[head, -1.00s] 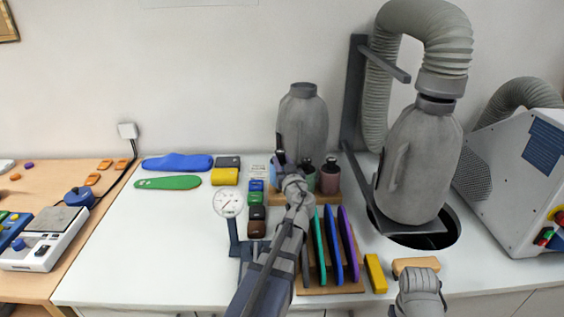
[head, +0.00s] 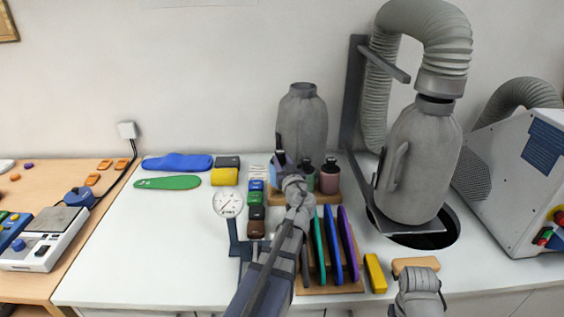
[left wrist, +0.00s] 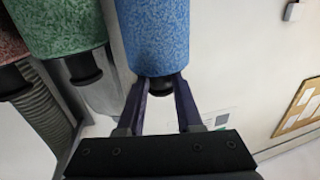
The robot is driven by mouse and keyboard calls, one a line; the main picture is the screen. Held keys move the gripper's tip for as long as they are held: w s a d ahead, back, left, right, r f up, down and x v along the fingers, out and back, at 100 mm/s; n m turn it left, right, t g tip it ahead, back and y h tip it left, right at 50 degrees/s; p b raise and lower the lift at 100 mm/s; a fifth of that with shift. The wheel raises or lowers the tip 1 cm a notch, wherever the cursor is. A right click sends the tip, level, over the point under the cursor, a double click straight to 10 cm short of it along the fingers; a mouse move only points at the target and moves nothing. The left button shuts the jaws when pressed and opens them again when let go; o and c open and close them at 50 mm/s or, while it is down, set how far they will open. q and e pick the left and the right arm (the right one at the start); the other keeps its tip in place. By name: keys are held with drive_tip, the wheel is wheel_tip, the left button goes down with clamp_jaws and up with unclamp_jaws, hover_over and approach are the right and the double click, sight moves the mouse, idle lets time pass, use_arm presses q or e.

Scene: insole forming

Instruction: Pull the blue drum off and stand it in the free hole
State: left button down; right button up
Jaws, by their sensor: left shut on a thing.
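My left gripper (head: 279,158) is at the wooden drum rack (head: 262,199) at the back middle of the bench. In the left wrist view, its two dark fingers (left wrist: 160,100) are shut on the black neck of the blue drum (left wrist: 158,38). The drum's speckled blue body extends beyond the fingers. In the head view the blue drum is largely hidden by my gripper. The green drum (head: 308,181) and the reddish drum (head: 330,180) stand to the right, with black tops. I cannot make out a free hole. Only grey wrist parts of my right arm show, at the lower right.
A grey bottle-shaped vessel (head: 303,128) stands behind the rack. A rack of upright insoles (head: 335,245) is in front. A larger hose-fed vessel (head: 420,165) stands on the right, above a dark round opening (head: 436,236). A gauge (head: 227,203) stands left. The bench's front left is clear.

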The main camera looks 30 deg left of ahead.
use_arm(q)
drive_tip(key=shift+f+b, duration=1.65)
drive_tip(key=shift+f, duration=0.05)
idle(1.4)
drive_tip(key=c, duration=0.5)
unclamp_jaws()
drive_tip(key=shift+o, duration=0.4)
drive_tip(key=shift+o, duration=0.9)
drive_tip(key=shift+r, duration=0.15)
drive_tip(key=shift+s+d+r+p, duration=0.1)
drive_tip(key=shift+s+r+p, duration=0.1)
drive_tip(key=shift+r+p, duration=1.3)
drive_tip(key=shift+s+d+r+p, duration=0.1)
drive_tip(key=shift+s+r+p, duration=0.05)
drive_tip(key=shift+r+p, duration=1.35)
drive_tip(key=shift+s+d+f, duration=0.1)
